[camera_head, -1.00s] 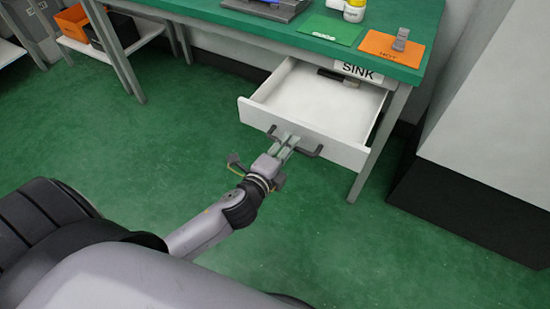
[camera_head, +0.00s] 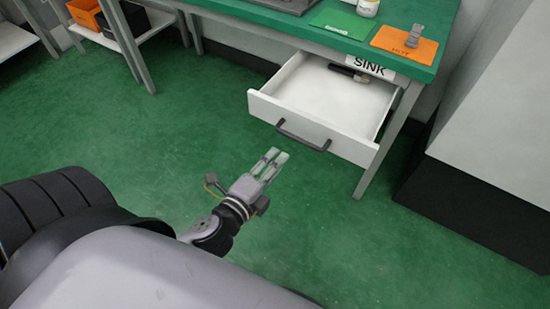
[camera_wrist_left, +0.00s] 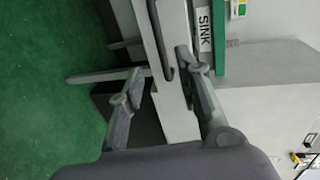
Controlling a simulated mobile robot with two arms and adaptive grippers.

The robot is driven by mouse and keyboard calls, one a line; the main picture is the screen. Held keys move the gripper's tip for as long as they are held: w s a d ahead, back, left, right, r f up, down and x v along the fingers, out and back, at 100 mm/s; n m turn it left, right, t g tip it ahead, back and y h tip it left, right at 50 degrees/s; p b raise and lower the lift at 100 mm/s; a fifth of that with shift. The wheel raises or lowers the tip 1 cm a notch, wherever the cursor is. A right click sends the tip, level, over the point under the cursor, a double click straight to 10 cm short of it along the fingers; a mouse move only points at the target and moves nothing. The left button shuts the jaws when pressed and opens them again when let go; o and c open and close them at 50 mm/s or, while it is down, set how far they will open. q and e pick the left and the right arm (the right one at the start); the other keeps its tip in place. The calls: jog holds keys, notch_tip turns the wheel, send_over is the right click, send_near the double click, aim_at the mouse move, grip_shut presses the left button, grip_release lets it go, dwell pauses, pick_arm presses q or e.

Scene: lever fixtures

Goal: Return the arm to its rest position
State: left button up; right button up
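My left gripper (camera_head: 277,155) is over the green floor, in front of the pulled-out white drawer (camera_head: 345,142). Its two fingers are apart with nothing between them. In the left wrist view the left gripper (camera_wrist_left: 158,62) also shows spread, empty fingers. The drawer's dark handle (camera_head: 303,136) is clear of the fingers in the head view. The handle also shows in the left wrist view (camera_wrist_left: 160,42), beyond the fingertips. My right gripper is in neither view.
The green-topped workbench (camera_head: 262,17) holds a green mat (camera_head: 343,23), an orange mat (camera_head: 388,41) and a white bottle (camera_head: 367,8). A dark object (camera_head: 349,73) lies at the drawer's back. A grey cabinet (camera_head: 500,120) stands at right. The floor in front is clear.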

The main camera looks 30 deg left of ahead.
pick_arm(q)
jog(key=s+a+f+n+g+y, duration=0.15)
jog(key=f+n+g, duration=0.3)
jog(key=f, duration=0.55)
jog(key=s+a+f+n+g+y, duration=0.1)
jog(key=s+a+f+n+g, duration=0.3)
jog(key=f, duration=0.7)
jog(key=s+d+f+n+g+h, duration=0.1)
jog(key=s+d+f+n+g, duration=0.1)
jog(key=s+d+f+n, duration=0.3)
jog(key=s+d+f+n+g+h, duration=0.1)
jog(key=s+f+n+g, duration=0.15)
jog(key=f, duration=0.45)
jog(key=s+a+p, duration=0.1)
jog(key=s+p, duration=0.7)
jog(key=s, duration=0.1)
jog(key=s+a+f+g+p, duration=0.1)
jog(key=s+a+p, duration=0.1)
jog(key=s+p, duration=0.6)
jog(key=shift+s+f+g, duration=0.25)
jog(key=shift+s+g, duration=0.05)
jog(key=shift+s, duration=0.6)
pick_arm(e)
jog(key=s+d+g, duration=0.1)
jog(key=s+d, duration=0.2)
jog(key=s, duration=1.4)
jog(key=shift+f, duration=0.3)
